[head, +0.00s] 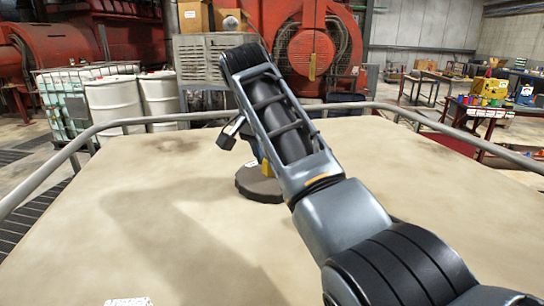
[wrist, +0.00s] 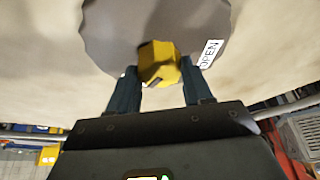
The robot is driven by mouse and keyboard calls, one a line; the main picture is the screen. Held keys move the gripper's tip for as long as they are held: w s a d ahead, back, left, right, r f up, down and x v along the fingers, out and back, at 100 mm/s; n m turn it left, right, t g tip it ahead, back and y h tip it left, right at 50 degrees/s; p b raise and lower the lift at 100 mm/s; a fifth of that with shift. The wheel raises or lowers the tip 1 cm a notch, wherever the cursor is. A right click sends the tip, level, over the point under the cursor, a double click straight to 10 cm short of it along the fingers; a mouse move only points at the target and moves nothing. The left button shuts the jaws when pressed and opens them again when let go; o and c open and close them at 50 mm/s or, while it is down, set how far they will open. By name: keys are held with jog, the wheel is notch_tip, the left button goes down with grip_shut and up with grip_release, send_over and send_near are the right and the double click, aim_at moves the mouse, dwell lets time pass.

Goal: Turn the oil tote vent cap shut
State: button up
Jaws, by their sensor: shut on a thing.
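The vent cap is a yellow knob (wrist: 160,62) on a round dark grey base (wrist: 110,30), seen close in the wrist view. A white label reading OPEN (wrist: 209,54) is on the base, right of the knob. In the head view the round base (head: 258,184) sits on the beige tote top, with a bit of yellow (head: 266,168) showing beside my arm. My gripper (wrist: 158,78) has one finger on each side of the knob and is shut on it. My arm hides most of the cap in the head view.
White drums (head: 113,100), a red engine (head: 310,50) and a bench (head: 490,108) stand beyond.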

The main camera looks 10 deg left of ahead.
dwell(0.4)
jog(key=o, duration=1)
jog(key=shift+o, duration=0.2)
jog(key=v, duration=0.7)
jog(key=shift+r, duration=0.35)
jog(key=shift+s+a, duration=0.1)
jog(key=shift+s, duration=0.05)
